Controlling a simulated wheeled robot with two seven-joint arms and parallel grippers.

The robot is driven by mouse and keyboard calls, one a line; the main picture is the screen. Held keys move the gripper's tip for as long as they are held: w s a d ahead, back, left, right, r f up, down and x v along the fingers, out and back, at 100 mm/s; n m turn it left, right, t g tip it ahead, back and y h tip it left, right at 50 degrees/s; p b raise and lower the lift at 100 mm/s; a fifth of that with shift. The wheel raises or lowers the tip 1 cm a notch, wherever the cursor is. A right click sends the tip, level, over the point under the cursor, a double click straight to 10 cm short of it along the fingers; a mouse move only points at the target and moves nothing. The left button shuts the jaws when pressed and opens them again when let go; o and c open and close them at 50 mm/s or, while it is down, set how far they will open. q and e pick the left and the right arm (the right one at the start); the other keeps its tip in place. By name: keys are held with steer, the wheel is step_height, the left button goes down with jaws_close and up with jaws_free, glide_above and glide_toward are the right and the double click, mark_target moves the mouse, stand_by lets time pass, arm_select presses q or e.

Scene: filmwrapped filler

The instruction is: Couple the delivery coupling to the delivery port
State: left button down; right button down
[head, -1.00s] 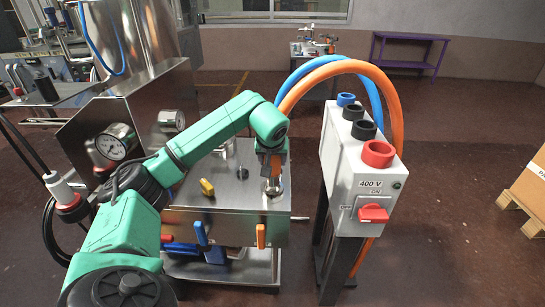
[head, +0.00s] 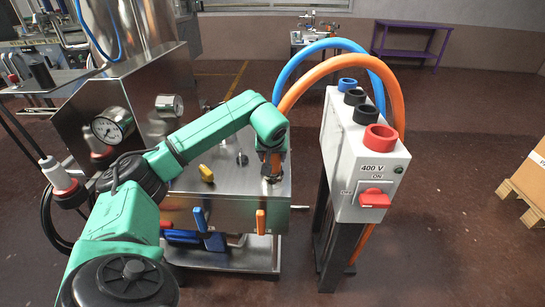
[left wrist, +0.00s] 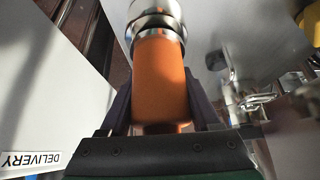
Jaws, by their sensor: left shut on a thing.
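My left gripper (head: 271,166) is shut on the orange delivery coupling (left wrist: 162,85), which has a bright metal collar at its far end in the left wrist view. In the head view it is at the right front part of the steel cabinet top (head: 228,185), directly over the delivery port (head: 272,180). Only part of the port's metal ring shows below the gripper. I cannot tell whether the coupling touches or is seated on the port. A white DELIVERY label (left wrist: 32,161) shows at lower left in the left wrist view. My right gripper is not in view.
A white 400 V box (head: 370,165) with a red switch stands close at right. Blue (head: 325,46) and orange (head: 335,65) hoses arch behind it. A yellow handle (head: 206,173) and pressure gauges (head: 113,125) are to the left. Blue (head: 200,219) and orange (head: 260,222) levers hang in front.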

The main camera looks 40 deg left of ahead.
arm_select(q)
steer(key=shift+f, duration=0.25)
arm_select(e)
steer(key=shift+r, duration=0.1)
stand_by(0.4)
arm_select(q)
jaws_free()
steer(key=shift+s+d+r, duration=0.1)
steer(key=shift+s+r, duration=0.05)
steer(key=shift+r, duration=0.1)
steer(key=p+v, duration=0.1)
steer(key=v, duration=1.3)
steer(key=shift+p, duration=0.4)
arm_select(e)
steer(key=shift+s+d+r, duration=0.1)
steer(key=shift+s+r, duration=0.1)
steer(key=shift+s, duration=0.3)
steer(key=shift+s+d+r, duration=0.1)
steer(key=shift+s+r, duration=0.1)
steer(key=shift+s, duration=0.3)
arm_select(q)
steer(key=shift+f, duration=0.1)
